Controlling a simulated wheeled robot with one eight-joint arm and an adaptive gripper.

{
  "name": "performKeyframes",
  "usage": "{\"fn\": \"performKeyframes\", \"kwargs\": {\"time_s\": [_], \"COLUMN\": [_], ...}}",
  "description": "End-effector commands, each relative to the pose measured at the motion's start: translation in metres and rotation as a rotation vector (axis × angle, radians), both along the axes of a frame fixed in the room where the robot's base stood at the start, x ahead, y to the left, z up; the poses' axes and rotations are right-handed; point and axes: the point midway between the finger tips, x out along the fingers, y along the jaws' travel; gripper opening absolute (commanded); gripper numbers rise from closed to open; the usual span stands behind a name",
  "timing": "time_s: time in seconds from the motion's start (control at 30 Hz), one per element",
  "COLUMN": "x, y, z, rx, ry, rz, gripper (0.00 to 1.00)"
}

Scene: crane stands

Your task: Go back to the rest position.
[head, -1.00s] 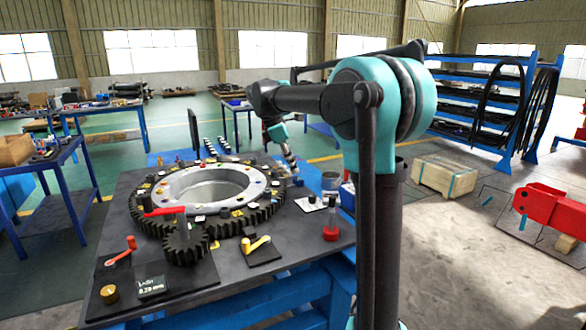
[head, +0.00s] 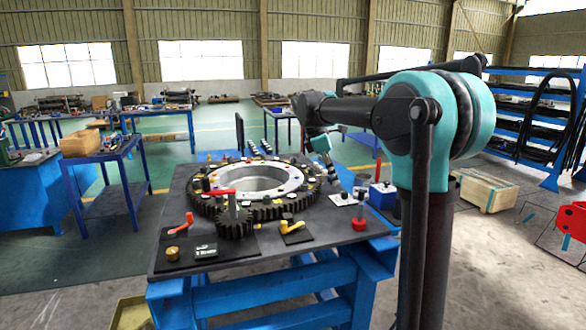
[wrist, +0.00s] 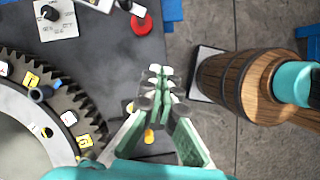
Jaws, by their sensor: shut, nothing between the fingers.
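My gripper (head: 330,176) hangs at the end of my arm, over the right side of the work table (head: 275,254), beyond the red-based post. In the wrist view the fingers of my gripper (wrist: 158,82) are together with nothing between them. Below them is the dark table top near its edge. To their left is the large toothed ring gear (wrist: 45,70). The ring gear (head: 205,205) with its pale inner ring lies on the table in the head view. The gap between the fingers and the table top is hard to judge.
A small gear (head: 235,228), a red crank (head: 182,224), a yellow-handled part (head: 293,228), a red-based post (head: 359,214) and a blue box (head: 384,197) stand on the table. A wooden crate (head: 487,190) is on the floor at right. Floor shows at left.

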Motion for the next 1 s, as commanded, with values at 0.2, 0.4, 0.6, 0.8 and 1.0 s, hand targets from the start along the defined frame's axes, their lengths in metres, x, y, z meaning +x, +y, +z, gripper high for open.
{"fn": "performKeyframes", "kwargs": {"time_s": [0.2,0.4,0.6,0.8,1.0], "x": [-0.009,-0.024,-0.05,-0.094,-0.176], "y": [-0.006,-0.014,-0.027,-0.042,-0.058], "z": [-0.012,-0.033,-0.065,-0.114,-0.192], "rx": [0.02,0.057,0.115,0.208,0.37], "ry": [-0.035,-0.093,-0.178,-0.294,-0.454], "rz": [-0.058,-0.158,-0.315,-0.561,-0.97], "gripper": [0.0,0.0,0.0,0.0,0.0]}}
